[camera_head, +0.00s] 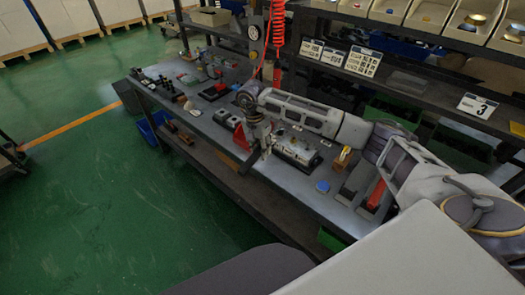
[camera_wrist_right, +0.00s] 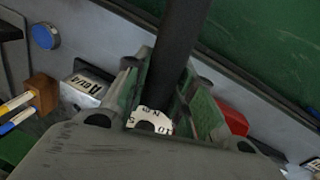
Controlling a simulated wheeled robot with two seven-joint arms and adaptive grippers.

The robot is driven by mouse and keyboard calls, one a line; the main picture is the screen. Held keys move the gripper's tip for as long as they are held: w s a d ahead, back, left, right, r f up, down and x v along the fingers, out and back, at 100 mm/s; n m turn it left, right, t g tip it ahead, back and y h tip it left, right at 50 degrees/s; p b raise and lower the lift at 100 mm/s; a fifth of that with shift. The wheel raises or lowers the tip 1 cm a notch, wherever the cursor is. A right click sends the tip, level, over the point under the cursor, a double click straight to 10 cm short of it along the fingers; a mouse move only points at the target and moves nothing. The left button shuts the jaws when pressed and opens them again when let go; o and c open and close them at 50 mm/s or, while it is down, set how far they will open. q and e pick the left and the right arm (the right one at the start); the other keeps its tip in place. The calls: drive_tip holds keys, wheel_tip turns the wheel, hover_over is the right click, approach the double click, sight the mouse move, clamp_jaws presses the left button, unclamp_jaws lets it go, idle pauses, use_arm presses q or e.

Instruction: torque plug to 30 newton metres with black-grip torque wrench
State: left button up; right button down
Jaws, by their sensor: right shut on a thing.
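My right gripper (camera_head: 262,148) hangs over the bench beside a silver valve block (camera_head: 297,152). In the right wrist view its fingers (camera_wrist_right: 168,105) are closed around a black bar (camera_wrist_right: 178,45), which looks like the grip of the black-grip torque wrench. The bar runs up and away between the fingers. A white piece with dark marks (camera_wrist_right: 150,121) shows between the fingers; I cannot tell what it belongs to. The plug cannot be made out in either view. The wrench head is hidden. My left gripper is not in view.
Several small parts fill the bench's far left. A shelf (camera_head: 400,77) with bins runs behind.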

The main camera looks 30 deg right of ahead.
drive_tip(key=shift+w+a+m, duration=0.1)
drive_tip(key=shift+w+m, duration=0.15)
drive_tip(key=shift+m, duration=0.05)
drive_tip(key=shift+w+a+m+b, duration=0.4)
drive_tip(key=shift+w+m, duration=0.2)
drive_tip(key=shift+w, duration=0.1)
drive_tip(key=shift+w, duration=0.1)
drive_tip(key=shift+w+a, duration=0.1)
drive_tip(key=shift+w, duration=0.15)
idle(0.6)
drive_tip(key=shift+w+a+m+y+b, duration=0.15)
drive_tip(key=shift+w+a+m+b, duration=0.1)
drive_tip(key=shift+w+m, duration=0.25)
drive_tip(key=shift+w+a+m+y+b, duration=0.15)
drive_tip(key=shift+w+m+b, duration=0.1)
drive_tip(key=shift+w+m, duration=0.2)
drive_tip(key=shift+d, duration=0.1)
drive_tip(key=shift+s+d+n, duration=0.2)
drive_tip(key=shift+s+n, duration=0.2)
drive_tip(key=shift+s, duration=0.1)
drive_tip(key=shift+s+d+n, duration=0.15)
drive_tip(key=shift+s+n, duration=0.2)
drive_tip(key=shift+s, duration=0.15)
drive_tip(key=shift+s, duration=0.15)
